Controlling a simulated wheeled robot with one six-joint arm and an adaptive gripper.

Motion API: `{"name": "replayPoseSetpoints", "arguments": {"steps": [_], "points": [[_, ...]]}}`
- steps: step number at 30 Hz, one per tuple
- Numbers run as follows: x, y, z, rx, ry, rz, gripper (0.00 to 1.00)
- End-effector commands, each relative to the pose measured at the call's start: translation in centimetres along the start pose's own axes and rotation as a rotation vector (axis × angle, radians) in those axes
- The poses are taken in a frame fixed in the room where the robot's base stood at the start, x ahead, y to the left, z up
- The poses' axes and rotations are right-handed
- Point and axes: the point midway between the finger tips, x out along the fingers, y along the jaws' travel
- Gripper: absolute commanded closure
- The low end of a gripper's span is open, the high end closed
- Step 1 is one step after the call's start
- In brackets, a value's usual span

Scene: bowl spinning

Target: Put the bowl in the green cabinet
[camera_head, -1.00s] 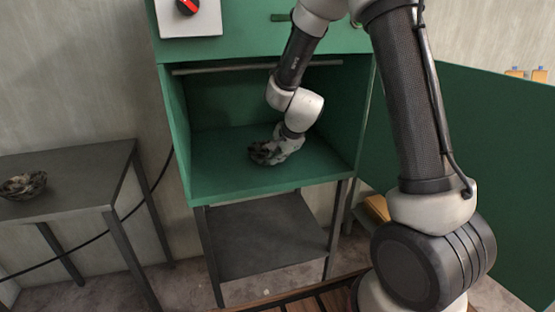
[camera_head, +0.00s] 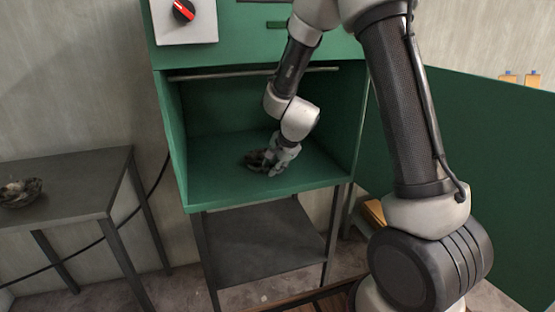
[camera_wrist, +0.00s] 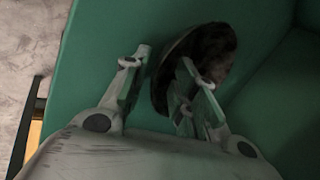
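The dark, mottled bowl (camera_head: 254,161) is inside the open compartment of the green cabinet (camera_head: 204,190), low over its floor. In the wrist view the bowl (camera_wrist: 214,45) looks tilted, its rim edge towards my fingers. My gripper (camera_head: 270,160) reaches into the cabinet at the bowl's right side. In the wrist view my gripper (camera_wrist: 165,82) has its fingers apart, with the bowl's near edge between them and the right finger in front of the bowl. I cannot tell whether the fingers touch the bowl. My gripper hides part of it.
A dark table (camera_head: 75,180) at the left carries a separate dark bowl-like object (camera_head: 20,192). The cabinet's green door (camera_head: 490,150) stands open at the right. A rod (camera_head: 215,75) crosses the top of the compartment. The cabinet floor left of the bowl is clear.

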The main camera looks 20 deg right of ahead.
Motion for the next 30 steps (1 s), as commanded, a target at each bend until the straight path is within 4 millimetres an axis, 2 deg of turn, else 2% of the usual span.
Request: {"name": "replayPoseSetpoints", "arguments": {"steps": [5,12,15,19,26,29,30], "points": [[-2.8,-0.1,0.1,-0.002,0.000,-0.004,0.72],[-8.3,-0.1,0.1,-0.002,-0.001,-0.005,0.72],[-10.1,-0.1,0.0,-0.001,0.000,-0.004,0.72],[-11.5,0.0,0.0,0.001,0.000,-0.003,0.72],[-12.8,0.1,-0.1,-0.025,0.000,0.000,0.72],[-15.8,1.0,-0.5,-0.140,-0.001,0.007,0.72],[-17.6,1.7,-0.7,-0.215,-0.002,0.013,0.72]]}}
